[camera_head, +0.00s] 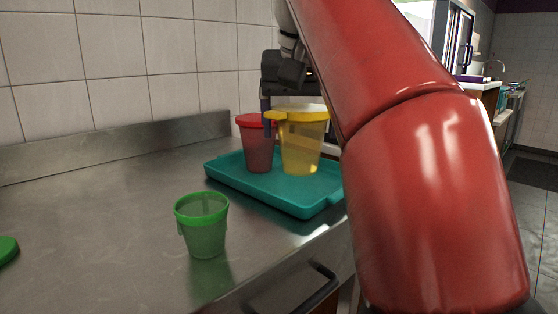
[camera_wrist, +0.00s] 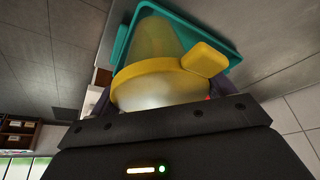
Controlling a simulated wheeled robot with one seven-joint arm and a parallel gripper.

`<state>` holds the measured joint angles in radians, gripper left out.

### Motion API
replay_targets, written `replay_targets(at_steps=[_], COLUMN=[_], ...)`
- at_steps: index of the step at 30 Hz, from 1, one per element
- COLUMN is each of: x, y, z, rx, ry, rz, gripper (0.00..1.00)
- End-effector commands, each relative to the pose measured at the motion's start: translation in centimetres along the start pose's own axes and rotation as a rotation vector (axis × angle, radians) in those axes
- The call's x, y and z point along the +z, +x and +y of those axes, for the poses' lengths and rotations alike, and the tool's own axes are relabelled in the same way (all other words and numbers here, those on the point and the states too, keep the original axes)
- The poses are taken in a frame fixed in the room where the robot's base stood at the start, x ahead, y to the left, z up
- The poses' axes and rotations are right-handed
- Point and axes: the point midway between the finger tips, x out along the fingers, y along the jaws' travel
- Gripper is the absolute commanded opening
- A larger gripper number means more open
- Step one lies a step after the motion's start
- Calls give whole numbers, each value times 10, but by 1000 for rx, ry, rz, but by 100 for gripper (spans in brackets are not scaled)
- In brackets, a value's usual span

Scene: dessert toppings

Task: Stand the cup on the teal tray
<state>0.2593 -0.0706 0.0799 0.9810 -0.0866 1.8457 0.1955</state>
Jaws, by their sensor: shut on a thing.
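A translucent yellow cup (camera_head: 302,148) with a solid yellow rim and a side tab is upright over the teal tray (camera_head: 264,193). I cannot tell whether its base touches the tray. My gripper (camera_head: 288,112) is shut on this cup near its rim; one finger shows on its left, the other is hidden. In the wrist view the yellow cup (camera_wrist: 160,72) sits between the fingers, with the teal tray (camera_wrist: 208,22) beyond its base. A red cup (camera_head: 257,150) stands upright on the tray, just left of the yellow cup.
A green cup (camera_head: 204,234) stands on the steel counter (camera_head: 90,235) in front of the tray. A green object (camera_head: 8,249) is cut off at the left edge. A tiled wall is behind. My red arm hides the tray's right end. The counter's left side is mostly clear.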

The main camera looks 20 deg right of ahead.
Motion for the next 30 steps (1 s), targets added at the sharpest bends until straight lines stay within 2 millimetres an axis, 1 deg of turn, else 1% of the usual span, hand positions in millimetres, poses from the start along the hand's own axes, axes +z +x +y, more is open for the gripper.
replay_targets(at_steps=[1,6,9,12,20,24,27,30], x=[-6,-34,-49,-60,-72,-86,-90,-92], y=[10,44,61,73,87,105,119,122], z=[0,0,0,0,0,1,1,0], rx=[1,1,1,0,1,1,1,1], ry=[1,1,1,0,0,1,1,1], rz=[-5,-6,-5,-4,-3,-5,-3,-1], gripper=[60,60,60,60,60,60,60,60])
